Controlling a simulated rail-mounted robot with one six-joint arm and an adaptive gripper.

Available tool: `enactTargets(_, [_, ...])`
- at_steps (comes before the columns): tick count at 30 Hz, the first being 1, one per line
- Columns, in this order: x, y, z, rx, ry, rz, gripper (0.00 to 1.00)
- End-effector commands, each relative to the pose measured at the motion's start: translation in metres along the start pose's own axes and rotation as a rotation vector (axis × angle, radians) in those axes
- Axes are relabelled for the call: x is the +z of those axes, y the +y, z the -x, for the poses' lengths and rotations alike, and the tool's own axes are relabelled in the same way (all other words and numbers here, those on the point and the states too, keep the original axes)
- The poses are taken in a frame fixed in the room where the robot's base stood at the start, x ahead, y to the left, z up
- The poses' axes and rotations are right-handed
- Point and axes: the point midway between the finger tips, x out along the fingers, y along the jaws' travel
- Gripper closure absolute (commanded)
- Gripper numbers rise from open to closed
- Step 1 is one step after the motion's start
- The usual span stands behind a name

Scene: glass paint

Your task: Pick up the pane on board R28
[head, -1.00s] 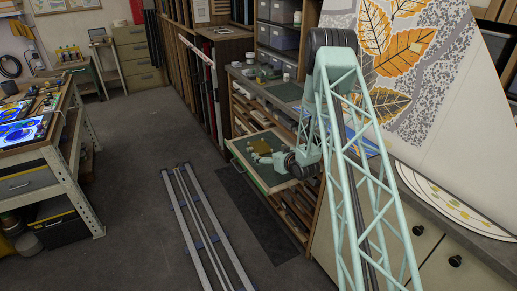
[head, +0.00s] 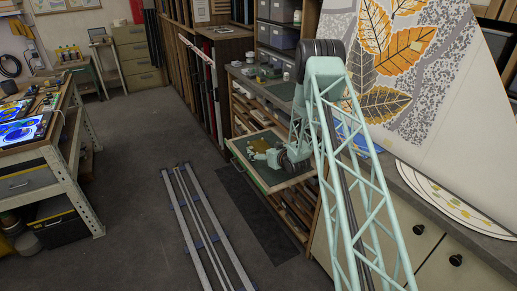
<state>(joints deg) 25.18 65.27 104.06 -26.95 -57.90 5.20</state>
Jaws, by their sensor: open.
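A pulled-out drawer or board (head: 274,178) with a pale rim and dark green surface is in the middle of the head view. Small yellowish pieces (head: 262,145) lie on it. I cannot read a label, so I cannot tell whether it is R28, nor which piece is the pane. My gripper (head: 256,153) is at the end of my pale green lattice arm, over the green surface beside the yellowish pieces. It is small in the picture and looks open. My wrist hides the right part of the board, and contact with a piece cannot be told.
A bench (head: 282,92) with small items stands behind the board. A cabinet with a counter (head: 477,233) and a large leaf-pattern panel (head: 440,75) are at right. Floor rails (head: 205,232) run at centre. A left workbench (head: 55,150) holds blue glass work. Floor between is clear.

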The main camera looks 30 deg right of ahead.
Motion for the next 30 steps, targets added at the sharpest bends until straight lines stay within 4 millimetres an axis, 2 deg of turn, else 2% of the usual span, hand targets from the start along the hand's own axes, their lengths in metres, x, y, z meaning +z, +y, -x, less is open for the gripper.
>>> enactTargets(6, [0.000,-0.001,-0.019,0.000,0.000,0.000,0.10])
enactTargets(22, [0.000,0.000,-0.024,0.000,0.000,0.000,0.10])
enactTargets(30, [-0.001,0.000,-0.045,0.000,0.001,0.000,0.10])
